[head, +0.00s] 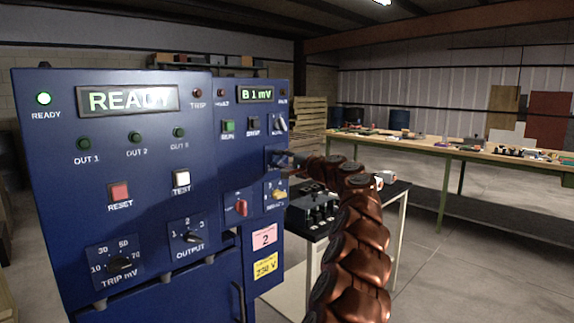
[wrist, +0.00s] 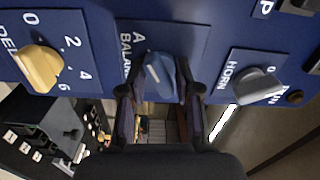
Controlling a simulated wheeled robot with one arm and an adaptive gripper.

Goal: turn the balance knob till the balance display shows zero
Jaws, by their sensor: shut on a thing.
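The blue balance knob (wrist: 160,78) is in the middle of the wrist view, on a blue plate lettered "BALAN…" with an "A" beside it. My gripper (wrist: 162,95) has one finger on each side of the knob and is shut on it. In the head view my gripper (head: 284,160) is at the right-hand part of the panel and largely covers the knob. The balance display (head: 255,94) above it is lit green and appears to read "B 1 mV".
A yellow delay knob (wrist: 40,68) and a grey horn knob (wrist: 255,82) flank the balance knob. A red knob (head: 237,207) is lower left of my gripper. A small table (head: 312,259) with dark equipment stands beside the cabinet. A long workbench (head: 460,150) is farther back.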

